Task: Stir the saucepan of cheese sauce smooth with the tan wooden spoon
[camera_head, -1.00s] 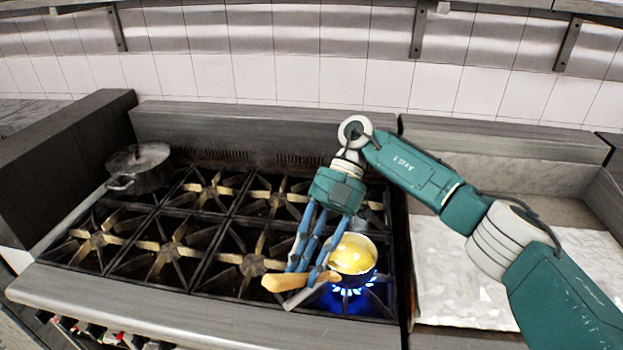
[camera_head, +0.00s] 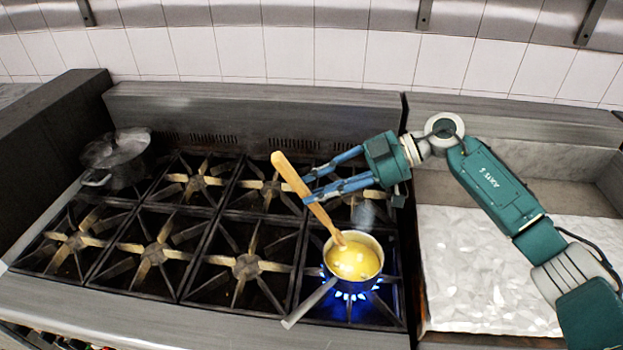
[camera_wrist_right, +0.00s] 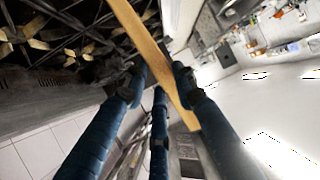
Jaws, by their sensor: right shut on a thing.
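The saucepan (camera_head: 352,277) of yellow cheese sauce (camera_head: 355,262) stands on a lit burner at the front right of the range. Its grey handle (camera_head: 308,303) points to the front left. The tan wooden spoon (camera_head: 291,175) is tilted, its upper end leaning left and its lower end in the sauce. My right gripper (camera_head: 308,187) comes from the right and is shut on the spoon's handle, above the pan. In the right wrist view the spoon (camera_wrist_right: 150,50) runs between the blue fingers. The spoon's head is hidden in the sauce. My left gripper is not in view.
Several empty burner grates (camera_head: 155,254) lie left of the saucepan. Blue flames (camera_head: 350,295) show under the pan. A pale surface (camera_head: 480,270) lies to the right.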

